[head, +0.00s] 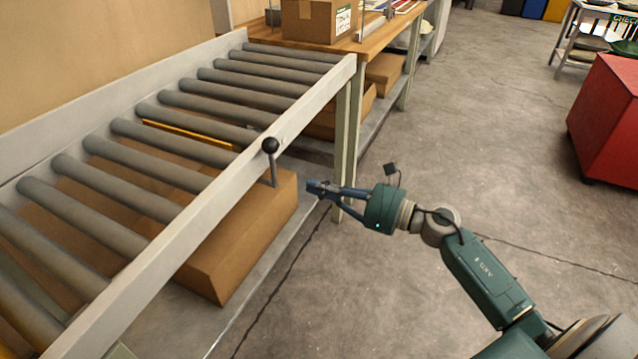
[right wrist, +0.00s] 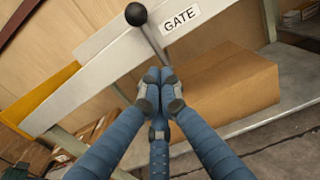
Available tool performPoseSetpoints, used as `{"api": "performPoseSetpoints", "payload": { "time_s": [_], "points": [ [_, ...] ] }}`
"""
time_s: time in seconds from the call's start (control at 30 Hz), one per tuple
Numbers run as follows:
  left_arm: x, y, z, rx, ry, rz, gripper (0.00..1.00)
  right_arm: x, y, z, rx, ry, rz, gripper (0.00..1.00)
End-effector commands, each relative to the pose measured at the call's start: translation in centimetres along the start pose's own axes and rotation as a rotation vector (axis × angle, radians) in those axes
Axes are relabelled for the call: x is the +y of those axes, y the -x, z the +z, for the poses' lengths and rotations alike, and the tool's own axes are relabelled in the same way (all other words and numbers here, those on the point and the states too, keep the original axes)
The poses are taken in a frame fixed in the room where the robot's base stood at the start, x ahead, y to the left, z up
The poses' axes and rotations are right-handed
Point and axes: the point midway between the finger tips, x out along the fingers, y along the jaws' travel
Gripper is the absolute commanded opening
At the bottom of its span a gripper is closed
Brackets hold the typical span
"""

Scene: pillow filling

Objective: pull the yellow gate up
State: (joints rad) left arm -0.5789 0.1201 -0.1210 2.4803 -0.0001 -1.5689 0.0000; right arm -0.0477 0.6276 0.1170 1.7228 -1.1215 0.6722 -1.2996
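The yellow gate (head: 190,132) shows in the head view as a thin yellow strip between the grey rollers, low in the conveyor. In the right wrist view a yellow edge (right wrist: 44,97) stands out beyond the pale rail. A lever with a black ball knob (head: 270,145) rises beside the conveyor's near rail; the knob (right wrist: 136,14) also shows in the right wrist view, next to a "GATE" label (right wrist: 181,20). My right gripper (head: 318,188) is to the right of the lever, apart from it, its fingertips together and empty. Its fingers hide the rod's lower part in the wrist view. My left gripper is out of view.
The conveyor's rail (head: 205,212) runs diagonally across the left. A cardboard box (head: 240,235) sits below it, on a low shelf. A wooden table (head: 385,38) stands behind. A red cabinet (head: 608,120) is at the far right. The floor between is clear.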

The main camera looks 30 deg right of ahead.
Motion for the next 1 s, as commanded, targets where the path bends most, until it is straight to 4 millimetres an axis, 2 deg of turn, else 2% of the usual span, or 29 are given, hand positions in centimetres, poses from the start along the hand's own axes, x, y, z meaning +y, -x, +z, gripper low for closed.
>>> {"api": "performPoseSetpoints", "payload": {
  "time_s": [0.1,0.33,0.4,0.6,1.0],
  "points": [
    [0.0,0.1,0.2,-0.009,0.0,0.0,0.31,0.0,-2.8,0.2,-0.005,0.0,0.0,0.0],
    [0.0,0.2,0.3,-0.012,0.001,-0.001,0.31,0.0,-7.4,0.5,-0.003,0.002,0.0,0.0],
    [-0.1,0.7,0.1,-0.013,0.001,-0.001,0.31,0.0,-7.4,1.9,-0.002,0.004,0.0,0.0],
    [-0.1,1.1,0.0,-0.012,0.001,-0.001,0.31,0.0,-7.8,3.6,-0.001,0.0,-0.001,0.0],
    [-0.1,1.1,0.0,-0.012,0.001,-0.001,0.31,0.0,-7.9,3.9,0.0,-0.001,-0.001,0.0]
  ]
}}
